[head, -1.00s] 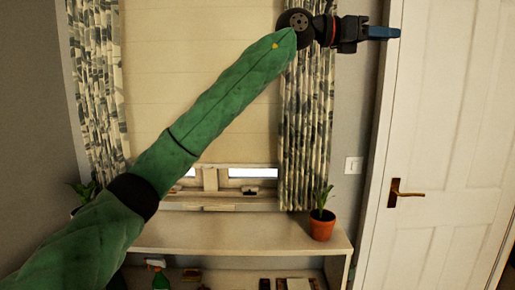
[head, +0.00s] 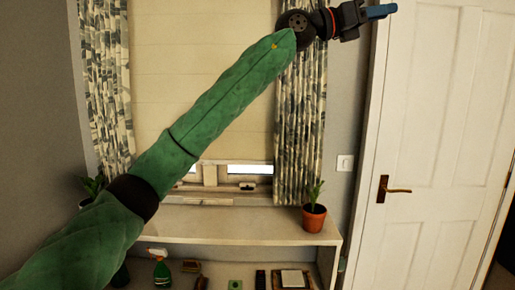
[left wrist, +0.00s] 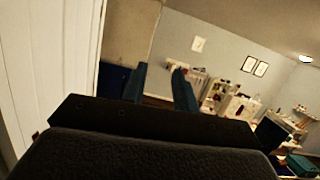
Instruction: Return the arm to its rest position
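My left arm, in a green sleeve, reaches up and across the head view from the lower left. My left gripper (head: 380,12) is at the top, in front of the white door's upper edge, with its blue fingers pointing right. In the left wrist view the two blue fingers of the left gripper (left wrist: 158,80) stand apart with nothing between them. My right arm and right gripper are in neither view.
A white shelf unit (head: 230,226) stands under the window, with a potted plant (head: 314,217) on top and a green spray bottle (head: 161,268) below. A closed-looking white door (head: 435,130) is at right. The left wrist view shows a far room with furniture.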

